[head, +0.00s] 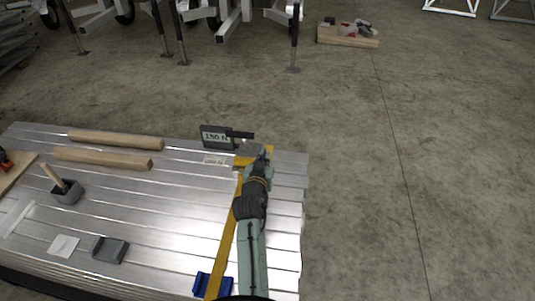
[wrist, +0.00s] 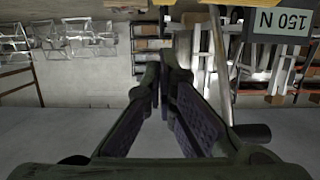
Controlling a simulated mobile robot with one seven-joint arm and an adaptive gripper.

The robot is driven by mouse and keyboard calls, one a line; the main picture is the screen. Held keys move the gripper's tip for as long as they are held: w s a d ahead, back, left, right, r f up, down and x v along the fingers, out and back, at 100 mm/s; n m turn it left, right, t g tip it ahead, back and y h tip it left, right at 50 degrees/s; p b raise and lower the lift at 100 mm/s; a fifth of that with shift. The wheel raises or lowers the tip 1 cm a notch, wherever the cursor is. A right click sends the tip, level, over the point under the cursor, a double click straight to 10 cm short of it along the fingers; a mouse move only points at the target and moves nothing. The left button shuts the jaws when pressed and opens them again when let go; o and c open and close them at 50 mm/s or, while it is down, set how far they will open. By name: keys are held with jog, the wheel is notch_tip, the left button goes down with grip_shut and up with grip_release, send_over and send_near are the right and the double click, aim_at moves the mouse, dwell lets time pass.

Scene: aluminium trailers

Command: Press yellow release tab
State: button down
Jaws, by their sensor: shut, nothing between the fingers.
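Yellow parts lie at the right end of the silver slatted deck: a long yellow bar (head: 222,250) and a short yellow piece (head: 243,162) beside my gripper's tip. I cannot tell for sure which part is the release tab. My gripper (head: 267,153) is shut and empty, at the far end of the bar, and partly covers this spot. In the wrist view my gripper's fingers (wrist: 164,72) meet at their tips, with a yellow edge (wrist: 245,5) at the top. Contact cannot be told. A dark gauge (head: 216,137) reading about 150 N stands left of the tip.
A black rod (head: 240,134) sticks out right from the gauge. Two wooden bars (head: 115,139), a grey holder (head: 66,192), a grey block (head: 110,250) and a blue clamp (head: 203,286) are on the deck. The concrete floor to the right is clear.

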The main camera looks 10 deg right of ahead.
jog(key=w+f, duration=0.1)
jog(key=w, duration=0.1)
jog(key=w+d+f+p, duration=0.1)
jog(key=w+f, duration=0.1)
jog(key=w+d+f, duration=0.1)
jog(key=w, duration=0.1)
jog(key=shift+d+f+p, duration=0.25)
jog(key=shift+p, duration=0.05)
jog(key=shift+f, duration=0.55)
jog(key=shift+f, duration=0.15)
